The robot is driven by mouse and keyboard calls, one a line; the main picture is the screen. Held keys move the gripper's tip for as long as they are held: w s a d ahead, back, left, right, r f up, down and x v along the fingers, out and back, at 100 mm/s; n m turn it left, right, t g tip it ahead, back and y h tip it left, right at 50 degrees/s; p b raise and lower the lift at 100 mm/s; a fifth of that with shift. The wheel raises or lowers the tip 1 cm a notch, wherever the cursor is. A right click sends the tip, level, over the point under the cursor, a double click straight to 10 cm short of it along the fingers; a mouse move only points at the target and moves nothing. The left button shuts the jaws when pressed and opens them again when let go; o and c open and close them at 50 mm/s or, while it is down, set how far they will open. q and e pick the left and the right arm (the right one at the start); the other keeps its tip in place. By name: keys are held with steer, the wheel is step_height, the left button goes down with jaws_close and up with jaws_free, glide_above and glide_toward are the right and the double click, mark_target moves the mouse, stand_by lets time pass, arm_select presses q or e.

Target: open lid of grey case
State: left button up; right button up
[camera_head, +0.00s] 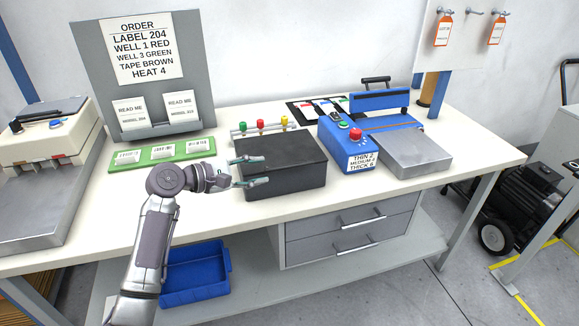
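The dark grey case (285,182) sits on the white bench near its front edge, with its flat lid (283,150) shut. My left gripper (247,172) is at the left side of the case, with its two fingers spread apart and pointing right. One finger shows near the lid's left edge and the other lower, by the case's left side. I cannot tell whether the fingers touch it. Nothing shows between them. My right gripper is not in view.
A blue sealing machine (345,145) stands right of the case. Red, green and yellow-topped items (260,125) stand behind it. A green tray (162,154) with white labels lies behind my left arm. A grey order board (145,80) is at the back. A blue bin (196,273) sits below.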

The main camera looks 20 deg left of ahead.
mark_target(282, 167)
arm_select(q)
steer(key=x, duration=0.9)
steer(key=shift+w+d+f, duration=0.15)
steer(key=shift+w+d, duration=0.05)
steer(key=shift+w, duration=0.1)
steer(key=shift+c, duration=0.2)
jaws_close()
